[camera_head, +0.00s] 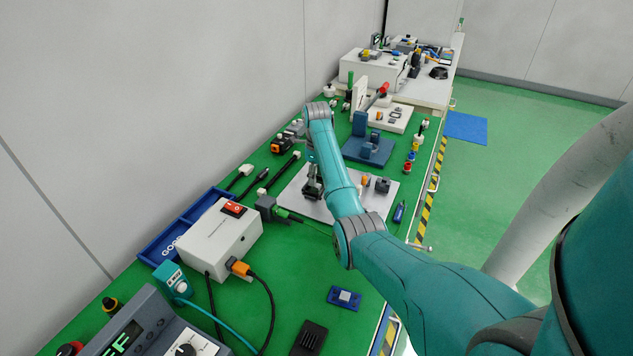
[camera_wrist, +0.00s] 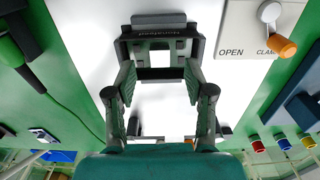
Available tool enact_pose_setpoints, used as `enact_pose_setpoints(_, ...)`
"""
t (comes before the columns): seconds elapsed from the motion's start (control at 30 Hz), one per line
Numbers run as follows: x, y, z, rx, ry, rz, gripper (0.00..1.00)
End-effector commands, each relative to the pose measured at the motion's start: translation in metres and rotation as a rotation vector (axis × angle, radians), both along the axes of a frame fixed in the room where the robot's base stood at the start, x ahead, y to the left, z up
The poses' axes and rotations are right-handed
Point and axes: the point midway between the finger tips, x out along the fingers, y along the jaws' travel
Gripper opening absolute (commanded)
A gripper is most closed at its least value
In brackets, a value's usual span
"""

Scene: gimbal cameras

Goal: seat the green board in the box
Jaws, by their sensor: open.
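My gripper (camera_head: 312,190) points down over the pale fixture plate (camera_head: 377,199), and it also shows in the wrist view (camera_wrist: 160,82), open, with its two fingers well apart. A dark frame-like part (camera_wrist: 158,32) with small lettering and greenish surfaces lies near the fingertips there. I cannot tell the green board from the box in it, nor whether the fingers touch it. The plate carries a lever with an orange knob (camera_wrist: 281,46) beside the words OPEN and CLAMP. In the head view my arm and gripper hide much of the plate.
A white box with a red switch (camera_head: 212,240) and a blue tray (camera_head: 163,246) stand left of the plate. A dark blue stand (camera_head: 370,148) is behind it. A small blue module (camera_head: 345,297) lies in front. Cables and a green connector lie close to the plate's left edge.

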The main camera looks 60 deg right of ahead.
Motion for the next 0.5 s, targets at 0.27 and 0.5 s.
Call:
enact_pose_setpoints(0.27,0.000,0.000,0.038,-0.001,-0.001,0.000,0.53)
enact_pose_setpoints(0.5,0.000,0.000,0.045,0.000,0.000,0.000,0.53)
